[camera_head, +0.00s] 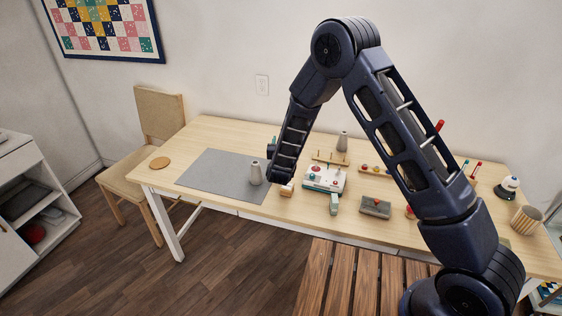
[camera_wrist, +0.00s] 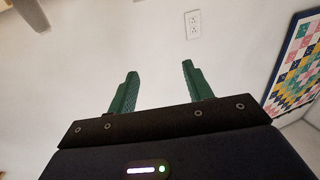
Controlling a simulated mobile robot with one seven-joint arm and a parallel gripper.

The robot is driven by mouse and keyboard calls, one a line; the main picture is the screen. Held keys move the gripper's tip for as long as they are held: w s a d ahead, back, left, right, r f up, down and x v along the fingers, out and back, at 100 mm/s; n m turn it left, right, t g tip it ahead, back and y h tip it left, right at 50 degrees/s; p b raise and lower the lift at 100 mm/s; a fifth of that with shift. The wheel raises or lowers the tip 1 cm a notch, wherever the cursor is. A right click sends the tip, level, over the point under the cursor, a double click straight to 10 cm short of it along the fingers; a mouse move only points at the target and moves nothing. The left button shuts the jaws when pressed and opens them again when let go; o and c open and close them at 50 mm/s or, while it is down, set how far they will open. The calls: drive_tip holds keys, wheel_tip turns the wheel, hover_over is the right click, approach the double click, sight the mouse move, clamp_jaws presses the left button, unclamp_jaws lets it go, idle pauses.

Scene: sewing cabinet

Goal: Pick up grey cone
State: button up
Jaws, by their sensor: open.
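A grey cone (camera_head: 256,173) stands upright near the right edge of the grey mat (camera_head: 215,175). A second cone-like grey piece (camera_head: 342,141) stands further back on the table. The end of my arm is just right of the cone on the mat in the head view; whether they touch cannot be told. My gripper (camera_wrist: 158,82) shows in the wrist view with its two green fingers spread and nothing between them. Its fingers are not clear in the head view. Neither cone can be made out in the wrist view.
A chair (camera_head: 160,115) stands at the left. The wall has an outlet (camera_wrist: 193,24).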

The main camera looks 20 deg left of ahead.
wheel_tip(320, 180, down, 8)
drive_tip(key=shift+x, duration=3.75)
clamp_jaws()
